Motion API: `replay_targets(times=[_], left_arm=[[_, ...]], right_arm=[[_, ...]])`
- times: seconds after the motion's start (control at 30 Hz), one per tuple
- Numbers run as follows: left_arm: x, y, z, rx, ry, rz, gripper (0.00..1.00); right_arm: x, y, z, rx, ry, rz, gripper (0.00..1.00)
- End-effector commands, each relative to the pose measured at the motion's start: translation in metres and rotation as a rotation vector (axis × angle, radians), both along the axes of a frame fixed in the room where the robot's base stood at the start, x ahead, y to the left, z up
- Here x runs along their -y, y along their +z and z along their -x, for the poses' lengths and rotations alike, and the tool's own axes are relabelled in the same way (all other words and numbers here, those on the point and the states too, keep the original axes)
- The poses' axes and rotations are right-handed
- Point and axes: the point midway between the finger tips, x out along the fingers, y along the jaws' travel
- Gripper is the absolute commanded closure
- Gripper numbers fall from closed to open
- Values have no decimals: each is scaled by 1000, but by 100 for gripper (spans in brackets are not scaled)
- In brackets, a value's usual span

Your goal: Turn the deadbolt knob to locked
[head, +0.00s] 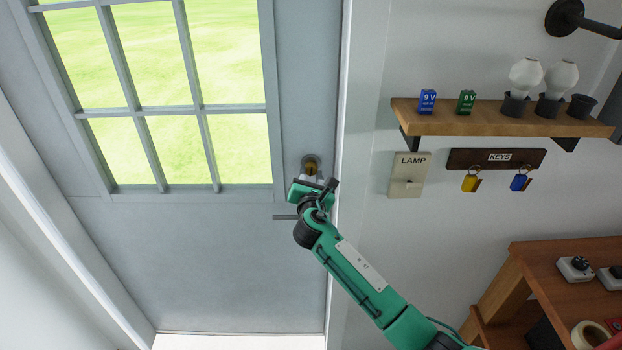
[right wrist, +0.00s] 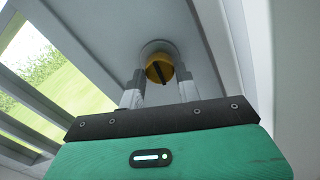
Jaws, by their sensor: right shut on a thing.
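The deadbolt knob (right wrist: 159,69) is a round brass-yellow knob with a dark bar mark, mounted on the grey door (head: 200,255) near its right edge. In the head view the deadbolt (head: 311,161) shows just above my right gripper (head: 312,181). In the right wrist view the two fingers of my right gripper (right wrist: 158,85) stand on either side of the knob and are shut on it. The dark mark runs slanted, from upper left to lower right. The head view hides most of the fingertips' contact. My left gripper is not in view.
A door handle (head: 286,217) sits below the deadbolt, close to my right wrist. The white door frame (head: 345,200) runs just right of it. A lamp switch (head: 407,175), a key rack (head: 496,160), a shelf (head: 500,118) and a wooden bench (head: 560,250) stand farther right.

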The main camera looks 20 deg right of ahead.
Motion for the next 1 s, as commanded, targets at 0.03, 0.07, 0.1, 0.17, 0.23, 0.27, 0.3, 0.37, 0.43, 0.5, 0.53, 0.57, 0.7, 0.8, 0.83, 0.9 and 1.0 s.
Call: replay_targets(times=[0.03, 0.07, 0.1, 0.17, 0.23, 0.27, 0.3, 0.37, 0.43, 0.5, 0.53, 0.57, 0.7, 0.8, 0.83, 0.9, 1.0], left_arm=[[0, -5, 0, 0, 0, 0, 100], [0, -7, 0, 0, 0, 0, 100], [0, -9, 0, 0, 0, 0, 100], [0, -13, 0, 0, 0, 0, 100], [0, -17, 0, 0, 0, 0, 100], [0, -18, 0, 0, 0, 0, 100], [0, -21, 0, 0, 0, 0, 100], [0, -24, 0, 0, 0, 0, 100], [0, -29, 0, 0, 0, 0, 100], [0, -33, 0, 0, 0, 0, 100], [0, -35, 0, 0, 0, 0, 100], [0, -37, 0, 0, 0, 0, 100], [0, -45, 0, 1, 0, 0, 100], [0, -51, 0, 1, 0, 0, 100], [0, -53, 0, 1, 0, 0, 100], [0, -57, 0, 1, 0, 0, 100], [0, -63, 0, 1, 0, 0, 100]], right_arm=[[0, -3, 0, 11, 0, -36, 89], [0, -3, 0, 18, 0, -59, 89], [-1, -3, 0, 27, 0, -93, 89], [-1, -3, 0, 43, 0, -146, 89], [0, -3, 0, 62, -1, -211, 89], [0, -3, 0, 70, -1, -238, 89], [-1, -3, 0, 81, -1, -274, 89], [-1, -3, 0, 97, -1, -330, 89], [-1, -4, 0, 116, -1, -394, 89], [-1, -4, 0, 134, -1, -457, 89], [-1, -4, 0, 143, -1, -485, 89], [-1, -3, 0, 151, -1, -512, 89], [-1, -3, 0, 190, -2, -641, 89], [-1, -3, 0, 216, -1, -732, 89], [-1, -3, 0, 224, -1, -759, 89], [-1, -3, 0, 242, -2, -823, 89], [-1, -3, 0, 270, -2, -913, 89]])
